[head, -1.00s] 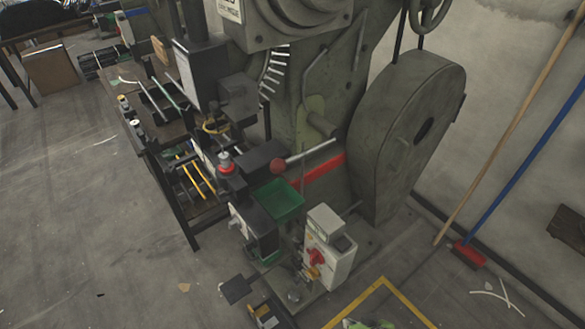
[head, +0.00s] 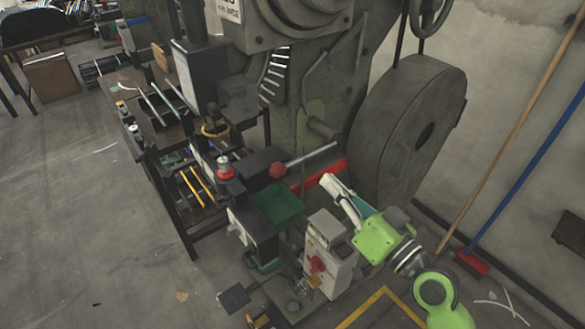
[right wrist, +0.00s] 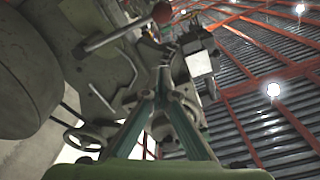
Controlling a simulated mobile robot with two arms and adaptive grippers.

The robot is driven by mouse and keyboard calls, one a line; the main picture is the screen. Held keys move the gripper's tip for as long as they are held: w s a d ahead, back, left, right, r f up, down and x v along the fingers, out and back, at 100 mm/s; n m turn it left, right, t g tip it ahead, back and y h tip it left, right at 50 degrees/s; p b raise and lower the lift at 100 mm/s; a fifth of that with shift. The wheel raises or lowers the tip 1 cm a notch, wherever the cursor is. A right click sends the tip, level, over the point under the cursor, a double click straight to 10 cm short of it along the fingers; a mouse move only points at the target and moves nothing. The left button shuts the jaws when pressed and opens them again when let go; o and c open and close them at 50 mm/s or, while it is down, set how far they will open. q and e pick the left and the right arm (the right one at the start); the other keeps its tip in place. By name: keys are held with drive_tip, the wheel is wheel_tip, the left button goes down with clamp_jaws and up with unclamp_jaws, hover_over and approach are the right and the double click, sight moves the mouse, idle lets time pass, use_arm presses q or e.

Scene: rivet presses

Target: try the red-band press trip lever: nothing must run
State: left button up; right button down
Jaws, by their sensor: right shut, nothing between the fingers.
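The press (head: 318,95) is a large grey-green machine with a red band (head: 333,170) low on its body. The trip lever (head: 312,153) is a metal rod with a red ball knob (head: 277,170) at its left end. In the right wrist view the lever (right wrist: 113,37) and knob (right wrist: 162,14) show at the top. My right gripper (head: 329,182) is shut and empty, in front of the band, to the right of the knob and apart from it in the picture. Its fingers (right wrist: 164,82) meet in the right wrist view. My left gripper is out of view.
A grey control box (head: 325,240) with a red switch (head: 316,264) stands below my right gripper. A green tray (head: 278,206) sits below the knob. A flywheel guard (head: 408,125) rises behind my arm. A broom (head: 473,262) leans at the right. Floor at the left is clear.

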sight(306, 156)
drive_tip(key=shift+w, duration=0.15)
drive_tip(key=w+a+f+p, duration=0.3)
drive_tip(key=w+a, duration=0.5)
idle(0.4)
drive_tip(key=shift+d, duration=0.1)
